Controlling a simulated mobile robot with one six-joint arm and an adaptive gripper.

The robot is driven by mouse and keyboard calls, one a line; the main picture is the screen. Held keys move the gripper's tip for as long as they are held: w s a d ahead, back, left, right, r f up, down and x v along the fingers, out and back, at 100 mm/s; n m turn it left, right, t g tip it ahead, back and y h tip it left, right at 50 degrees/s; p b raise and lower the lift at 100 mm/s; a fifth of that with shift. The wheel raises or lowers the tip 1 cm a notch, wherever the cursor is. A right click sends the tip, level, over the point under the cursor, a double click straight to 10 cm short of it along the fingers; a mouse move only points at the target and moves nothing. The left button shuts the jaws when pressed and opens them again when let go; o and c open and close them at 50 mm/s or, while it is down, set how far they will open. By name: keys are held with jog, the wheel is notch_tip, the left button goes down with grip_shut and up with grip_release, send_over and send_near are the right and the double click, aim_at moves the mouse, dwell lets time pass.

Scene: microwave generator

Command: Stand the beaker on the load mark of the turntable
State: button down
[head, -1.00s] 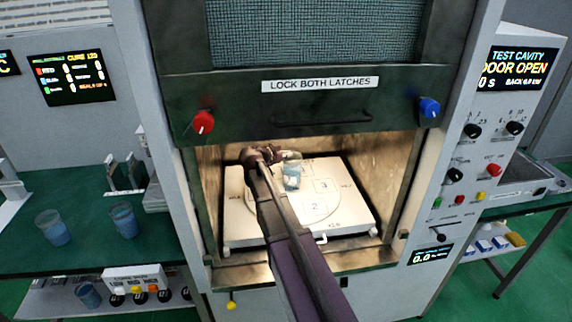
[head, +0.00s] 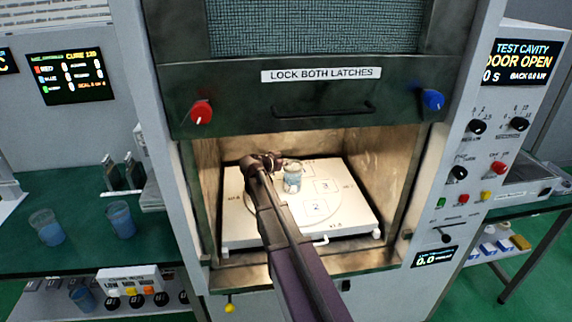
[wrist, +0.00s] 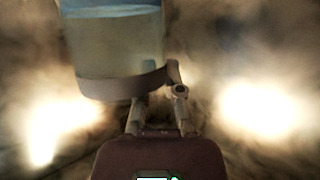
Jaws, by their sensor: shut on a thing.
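My gripper (head: 274,162) reaches into the open cavity and is shut on a clear beaker (head: 293,182) with blue liquid. The beaker is upright over the back part of the pale round turntable (head: 290,208), behind the square marked 2 and left of the square marked 3. I cannot tell whether its base touches the turntable. In the wrist view the beaker (wrist: 115,45) fills the upper left of centre, with a gripper finger across its lower part. The mark beneath the beaker is hidden, and I cannot tell which mark is the load mark.
The cavity door (head: 320,105) is raised above my arm, with a red latch knob (head: 201,112) and a blue one (head: 432,100). Cavity walls stand close on both sides. Two other beakers (head: 47,227) (head: 121,220) stand on the green bench at left.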

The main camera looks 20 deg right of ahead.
jog(key=shift+f, duration=0.2)
jog(key=c, duration=0.8)
grip_release()
jog(key=shift+r, duration=0.1)
jog(key=shift+o, duration=0.2)
jog(key=shift+r, duration=0.15)
jog(key=shift+s+a+r+p, duration=0.3)
jog(key=shift+a+r+p, duration=0.1)
jog(key=shift+a, duration=0.15)
jog(key=p+v, duration=0.4)
jog(key=v, duration=0.6)
jog(key=shift+a, duration=0.25)
jog(key=shift+s, duration=0.15)
jog(key=shift+s+f, duration=0.1)
